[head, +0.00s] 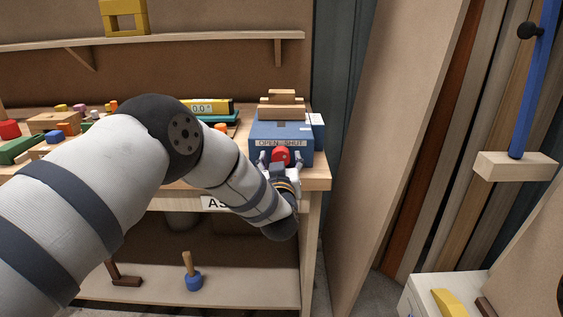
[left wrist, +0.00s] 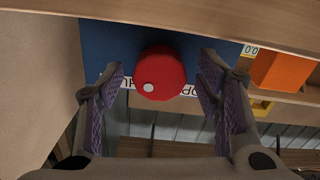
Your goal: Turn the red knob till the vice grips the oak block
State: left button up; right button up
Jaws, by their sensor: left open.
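The blue vice (head: 267,132) stands at the right end of the workbench, with a label reading "OPEN SHUT" on its front. The red knob (head: 281,155) sits on that front; it also fills the middle of the left wrist view (left wrist: 161,72), with a white dot low on its left side. The oak block (head: 282,98) is on top of the vice. My left gripper (head: 281,161) is at the knob, fingers spread on either side. In the left wrist view the open fingers (left wrist: 162,85) show gaps to the knob on both sides. My right gripper is not in view.
A yellow level (head: 208,106) and several coloured blocks lie on the workbench (head: 318,176) left of the vice. A tall leaning panel (head: 395,130) stands to the right. A shelf (head: 150,40) runs above, and a blue-headed mallet (head: 193,281) stands below.

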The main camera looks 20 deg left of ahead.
pick_arm(q)
jog(key=shift+r, duration=0.1)
jog(key=c, duration=1.2)
jog(key=shift+o, duration=0.2)
jog(key=shift+m, duration=0.3)
jog(key=o, duration=1.2)
jog(key=shift+c, duration=0.2)
jog(key=v, duration=1.2)
jog(key=shift+s, duration=0.1)
